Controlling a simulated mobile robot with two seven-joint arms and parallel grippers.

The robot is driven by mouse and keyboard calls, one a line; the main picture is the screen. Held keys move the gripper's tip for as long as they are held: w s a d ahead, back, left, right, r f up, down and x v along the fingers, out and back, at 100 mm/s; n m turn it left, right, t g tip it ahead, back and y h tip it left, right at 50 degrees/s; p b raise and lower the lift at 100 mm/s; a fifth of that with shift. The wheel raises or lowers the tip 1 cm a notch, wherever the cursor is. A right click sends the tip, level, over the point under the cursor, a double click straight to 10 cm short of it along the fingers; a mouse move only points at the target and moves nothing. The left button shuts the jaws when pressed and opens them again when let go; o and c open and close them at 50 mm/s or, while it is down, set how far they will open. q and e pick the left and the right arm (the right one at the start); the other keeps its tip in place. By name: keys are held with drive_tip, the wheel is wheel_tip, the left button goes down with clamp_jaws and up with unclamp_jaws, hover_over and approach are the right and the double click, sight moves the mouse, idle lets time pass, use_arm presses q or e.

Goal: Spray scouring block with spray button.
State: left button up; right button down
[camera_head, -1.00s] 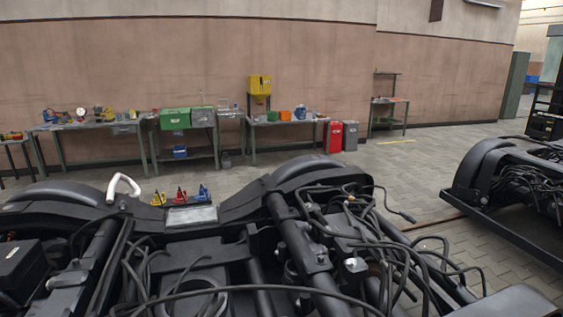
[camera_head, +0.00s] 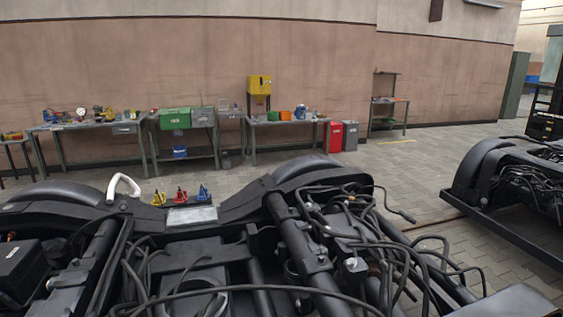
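No scouring block or spray button can be made out for certain. Three small coloured items stand in a row on the near black bogie (camera_head: 235,208): a yellow one (camera_head: 158,199), a red one (camera_head: 181,196) and a blue one (camera_head: 203,193). They are too small to tell what they are. A flat light-grey plate (camera_head: 192,216) lies just in front of them. A white curved tube or handle (camera_head: 123,186) rises from the bogie to their left. Neither of my grippers is in view.
Black hoses and cables (camera_head: 350,225) cover the bogie's right part. Workbenches with a green box (camera_head: 175,118), a yellow hopper (camera_head: 259,86) and a red bin (camera_head: 333,137) line the back wall. A second bogie (camera_head: 490,175) stands right. Paved floor between is clear.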

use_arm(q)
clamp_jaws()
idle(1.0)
